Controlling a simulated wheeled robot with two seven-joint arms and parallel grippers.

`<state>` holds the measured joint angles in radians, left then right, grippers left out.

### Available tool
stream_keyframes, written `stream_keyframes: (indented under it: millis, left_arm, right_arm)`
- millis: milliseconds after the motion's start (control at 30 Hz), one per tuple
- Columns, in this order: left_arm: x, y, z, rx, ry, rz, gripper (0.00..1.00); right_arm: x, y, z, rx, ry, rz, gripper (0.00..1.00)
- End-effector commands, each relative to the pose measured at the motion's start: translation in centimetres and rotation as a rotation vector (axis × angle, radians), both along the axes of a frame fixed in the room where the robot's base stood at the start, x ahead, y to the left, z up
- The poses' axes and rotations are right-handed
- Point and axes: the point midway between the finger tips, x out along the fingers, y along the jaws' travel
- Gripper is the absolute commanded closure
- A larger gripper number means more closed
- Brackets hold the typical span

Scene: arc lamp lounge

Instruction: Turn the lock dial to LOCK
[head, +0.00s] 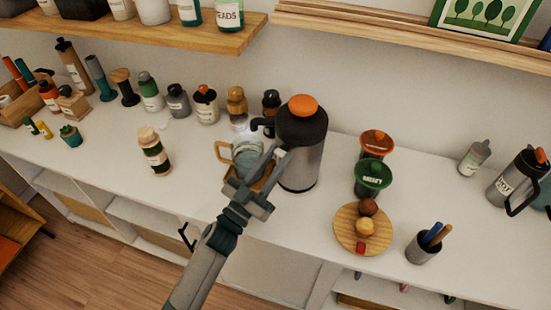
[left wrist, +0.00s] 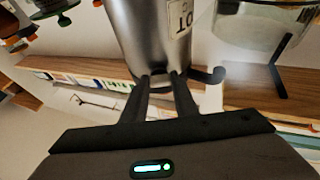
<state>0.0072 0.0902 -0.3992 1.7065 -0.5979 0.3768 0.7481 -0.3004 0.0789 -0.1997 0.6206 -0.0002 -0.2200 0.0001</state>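A grey metal flask (head: 302,150) with a dark top and an orange round cap (head: 303,105) stands upright on the white counter. A black spout or handle juts from its upper left. I cannot make out any LOCK mark or tell for sure which part is the dial. In the left wrist view the flask (left wrist: 150,35) fills the upper middle, with a partly visible label. My left gripper (head: 275,160) is in front and left of the flask; its two fingers (left wrist: 162,78) are apart, nothing visibly held. Contact with the flask is unclear. My right gripper is out of view.
A glass pot (head: 247,153) with a wooden handle stands close left, partly hidden by my gripper. A wooden shelf (head: 200,38) hangs above.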

Motion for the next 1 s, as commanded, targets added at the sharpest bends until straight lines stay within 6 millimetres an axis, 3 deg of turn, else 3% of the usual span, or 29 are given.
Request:
stream_keyframes:
  millis: [533,1000]
  left_arm:
    - [0.03,0.10,-0.04,0.062,-0.049,-0.001,0.96]
    - [0.23,0.35,0.13,0.345,-0.268,-0.001,0.96]
  right_arm:
    - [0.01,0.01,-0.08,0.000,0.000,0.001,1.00]
    - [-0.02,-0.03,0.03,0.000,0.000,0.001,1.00]
